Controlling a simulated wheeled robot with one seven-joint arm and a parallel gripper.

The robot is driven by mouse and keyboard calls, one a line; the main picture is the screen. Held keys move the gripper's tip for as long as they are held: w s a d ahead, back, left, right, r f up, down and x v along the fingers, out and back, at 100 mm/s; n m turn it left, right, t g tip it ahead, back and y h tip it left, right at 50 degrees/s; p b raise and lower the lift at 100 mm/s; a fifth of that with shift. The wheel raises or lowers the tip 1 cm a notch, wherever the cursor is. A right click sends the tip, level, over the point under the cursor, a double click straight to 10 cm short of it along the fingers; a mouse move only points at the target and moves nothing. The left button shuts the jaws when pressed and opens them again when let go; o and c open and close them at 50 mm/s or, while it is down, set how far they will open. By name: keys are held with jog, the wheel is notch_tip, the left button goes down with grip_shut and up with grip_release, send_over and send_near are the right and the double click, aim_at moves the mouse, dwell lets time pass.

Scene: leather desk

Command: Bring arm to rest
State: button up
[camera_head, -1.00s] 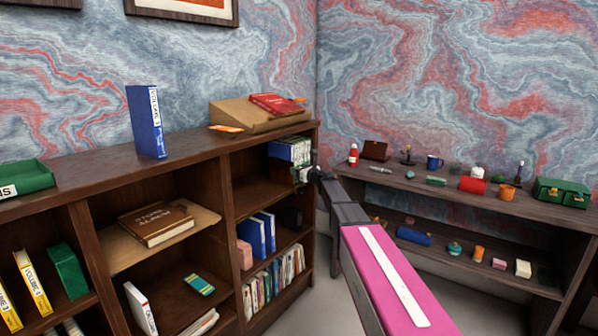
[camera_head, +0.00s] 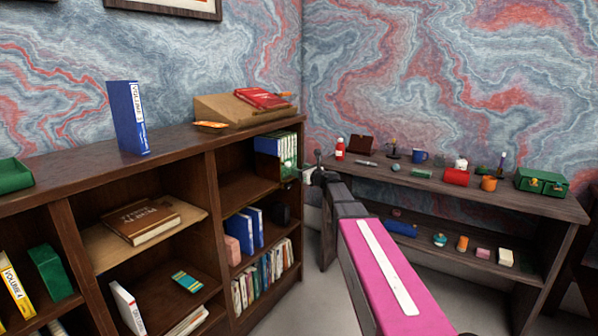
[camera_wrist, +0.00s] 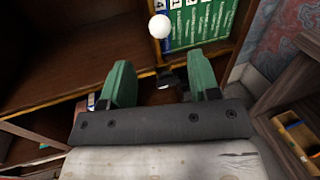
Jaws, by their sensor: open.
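My gripper (camera_head: 302,178) is at the end of my outstretched arm, in front of the right end of the wooden bookcase (camera_head: 180,140). In the wrist view, the two green fingers of my gripper (camera_wrist: 160,85) stand wide apart with nothing held between them. Beyond them is a row of green numbered volumes (camera_wrist: 197,22) in the bookcase's upper right compartment; these volumes also show in the head view (camera_head: 282,150). A white round knob (camera_wrist: 159,26) appears in front of the volumes' left edge.
A low wooden shelf unit (camera_head: 480,198) with a red bottle (camera_head: 340,148), a blue mug (camera_head: 417,158) and a green case (camera_head: 541,181) stands at the right. A blue binder (camera_head: 128,118) and a sloped wooden stand (camera_head: 215,108) are on top of the bookcase. Grey floor shows between the furniture.

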jog(key=s+a+f+n+g+h, duration=0.25)
jog(key=s+f+n+g, duration=0.65)
jog(key=s+f+n, duration=0.9)
jog(key=s+d+f+n+g+h, duration=0.1)
jog(key=s+d+f+n+h, duration=0.1)
jog(key=s, duration=0.5)
jog(key=s+d+f+n+g+h, duration=0.2)
jog(key=s+d+f+n+h, duration=0.1)
jog(key=s, duration=0.4)
jog(key=s+d+f+n+g+h, duration=0.2)
jog(key=s+d+f+n+h, duration=0.1)
jog(key=s, duration=0.5)
notch_tip(320, 180, down, 2)
jog(key=shift+d+f+n, duration=0.25)
jog(key=shift+d+n, duration=0.65)
jog(key=shift+n, duration=0.1)
